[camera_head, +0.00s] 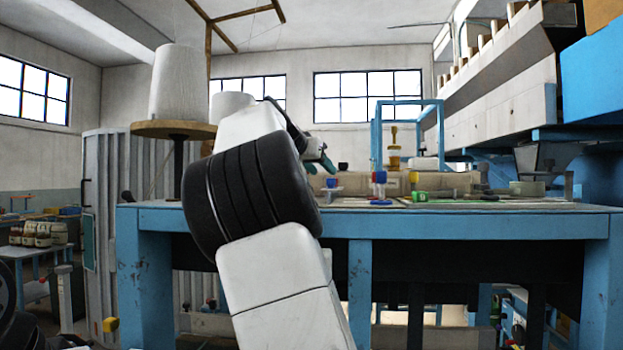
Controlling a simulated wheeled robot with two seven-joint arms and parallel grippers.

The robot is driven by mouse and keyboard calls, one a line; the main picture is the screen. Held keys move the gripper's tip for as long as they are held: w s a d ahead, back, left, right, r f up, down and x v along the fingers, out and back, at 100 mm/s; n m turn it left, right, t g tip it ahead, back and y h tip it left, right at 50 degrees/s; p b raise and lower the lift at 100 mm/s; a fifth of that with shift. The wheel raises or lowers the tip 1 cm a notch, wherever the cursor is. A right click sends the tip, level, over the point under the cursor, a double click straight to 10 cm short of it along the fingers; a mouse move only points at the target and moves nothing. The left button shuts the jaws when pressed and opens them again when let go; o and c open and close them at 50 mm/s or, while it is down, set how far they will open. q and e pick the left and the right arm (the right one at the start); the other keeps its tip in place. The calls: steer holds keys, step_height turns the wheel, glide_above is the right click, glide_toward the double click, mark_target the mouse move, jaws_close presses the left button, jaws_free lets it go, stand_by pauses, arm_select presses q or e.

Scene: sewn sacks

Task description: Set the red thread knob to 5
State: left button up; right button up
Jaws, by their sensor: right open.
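My left gripper is not in view.
A small blue piece (331,183), a green piece (420,196) and a yellow upright part (394,150) are on the bench. A blue frame (439,128) rises behind them. A large white thread cone (178,85) stands on a round wooden stand at left.

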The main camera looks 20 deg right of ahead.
steer(key=shift+x, duration=3.1)
jaws_close()
